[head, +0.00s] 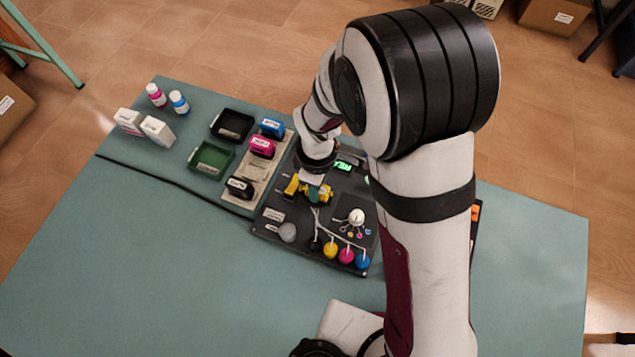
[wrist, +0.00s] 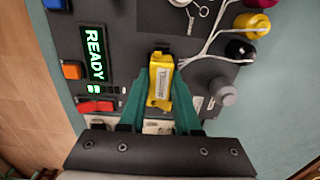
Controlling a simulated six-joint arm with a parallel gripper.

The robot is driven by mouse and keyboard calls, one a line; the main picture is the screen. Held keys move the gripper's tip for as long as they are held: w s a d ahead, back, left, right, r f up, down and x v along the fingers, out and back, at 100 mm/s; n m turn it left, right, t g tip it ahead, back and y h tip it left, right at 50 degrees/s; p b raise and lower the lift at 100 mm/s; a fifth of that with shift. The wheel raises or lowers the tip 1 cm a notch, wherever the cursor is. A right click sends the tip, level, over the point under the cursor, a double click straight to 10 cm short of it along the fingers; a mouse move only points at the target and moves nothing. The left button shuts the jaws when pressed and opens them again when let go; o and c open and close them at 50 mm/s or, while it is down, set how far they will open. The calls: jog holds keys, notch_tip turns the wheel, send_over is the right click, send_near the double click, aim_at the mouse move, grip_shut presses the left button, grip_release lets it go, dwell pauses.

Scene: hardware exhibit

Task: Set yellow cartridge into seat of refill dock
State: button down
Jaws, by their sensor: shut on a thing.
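The yellow cartridge (wrist: 161,82), with a pale label, is between the two teal fingers of my gripper (wrist: 160,100) in the wrist view. My gripper is shut on it. In the head view my gripper (head: 310,191) is low over the dark refill dock (head: 275,226), with yellow parts showing around its fingers. In the wrist view the dock's dark top (wrist: 140,62) lies beneath the cartridge. The seat is hidden under the cartridge and fingers, so I cannot tell whether the cartridge is in it or just above it.
The dock has a lit green READY display (wrist: 95,53) and several coloured caps with white tubes (head: 347,255). A beige rack (head: 262,180) with blue, magenta and black cartridges stands left of it. Green (head: 211,158) and black (head: 232,125) trays stand beyond. The left front table is clear.

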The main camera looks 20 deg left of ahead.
jog(key=shift+f, duration=0.1)
jog(key=shift+c, duration=0.7)
grip_release()
jog(key=shift+r, duration=3.75)
jog(key=s+d+r+m+y, duration=0.1)
jog(key=s+d+r+m, duration=0.2)
jog(key=d+r+m, duration=0.35)
jog(key=s+d+r+m, duration=0.3)
jog(key=d+m, duration=0.6)
jog(key=s+d+r+m, duration=0.1)
jog(key=s+d+m, duration=0.2)
jog(key=s+m, duration=0.4)
jog(key=shift+r+m+y, duration=0.2)
jog(key=shift+m+y, duration=0.2)
jog(key=shift+m, duration=0.15)
